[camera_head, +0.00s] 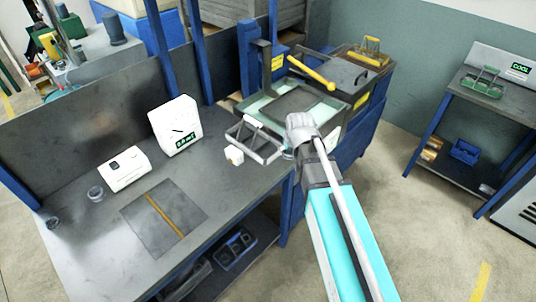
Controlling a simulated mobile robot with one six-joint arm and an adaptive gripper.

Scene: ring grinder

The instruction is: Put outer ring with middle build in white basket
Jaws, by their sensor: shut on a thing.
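My gripper (296,145) is at the end of my teal arm, above the right end of the grey workbench (225,200). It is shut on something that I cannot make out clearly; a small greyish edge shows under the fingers. A pale tray-like basket (268,152) with a raised handle stands just left of my gripper. I cannot tell whether they touch. A small grey ring-shaped part (95,193) lies at the left of the bench, and another (53,223) lies near its left edge. Which ring has the middle build cannot be told.
A white box with a green display (176,125) and a lower white device (124,168) stand on the bench. A dark mat (165,217) lies in front. A basin with a yellow handle (312,72) is behind my gripper. A green basket (485,82) stands on the right table.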

